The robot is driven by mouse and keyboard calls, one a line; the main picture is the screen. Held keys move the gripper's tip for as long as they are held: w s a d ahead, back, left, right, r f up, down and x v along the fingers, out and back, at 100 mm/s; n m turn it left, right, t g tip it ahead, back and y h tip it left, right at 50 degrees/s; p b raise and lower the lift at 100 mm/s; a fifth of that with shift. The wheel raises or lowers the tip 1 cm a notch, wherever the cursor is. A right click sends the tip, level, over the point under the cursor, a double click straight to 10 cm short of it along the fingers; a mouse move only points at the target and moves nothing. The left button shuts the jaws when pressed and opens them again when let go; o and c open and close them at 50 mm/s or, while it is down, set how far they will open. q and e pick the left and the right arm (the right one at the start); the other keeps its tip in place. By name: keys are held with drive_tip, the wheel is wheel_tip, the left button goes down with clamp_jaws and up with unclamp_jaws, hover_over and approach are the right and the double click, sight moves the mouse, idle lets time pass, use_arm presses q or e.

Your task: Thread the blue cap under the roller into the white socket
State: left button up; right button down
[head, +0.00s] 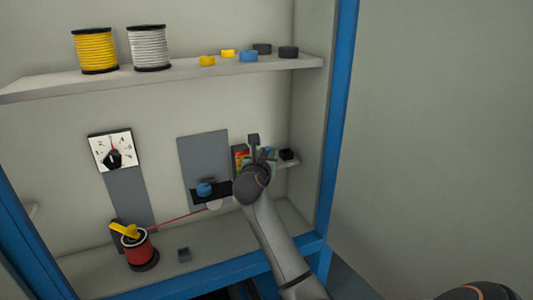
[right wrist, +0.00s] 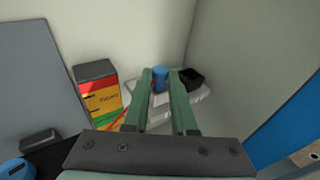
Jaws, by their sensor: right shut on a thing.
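My right gripper (right wrist: 160,75) has green fingers shut on a small blue cap (right wrist: 160,74) at their tips. The cap is in front of a small white side shelf; I cannot tell whether it touches it. In the head view my right wrist (head: 251,183) covers most of the gripper. A blue round piece (head: 204,189), perhaps the roller, sits at a black bracket on the grey back plate. My left gripper is not in view.
A red cable runs from the red spool (head: 138,249) toward the white piece. A coloured box (right wrist: 98,92) and a black box (right wrist: 190,78) are near the gripper. The upper shelf (head: 180,75) holds yellow and white spools and several loose caps. A dial (head: 111,150) hangs left.

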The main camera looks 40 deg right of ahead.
drive_tip(key=shift+f, duration=0.25)
idle(0.3)
drive_tip(key=c, duration=0.7)
unclamp_jaws()
drive_tip(key=shift+o, duration=0.2)
drive_tip(key=shift+a, duration=0.1)
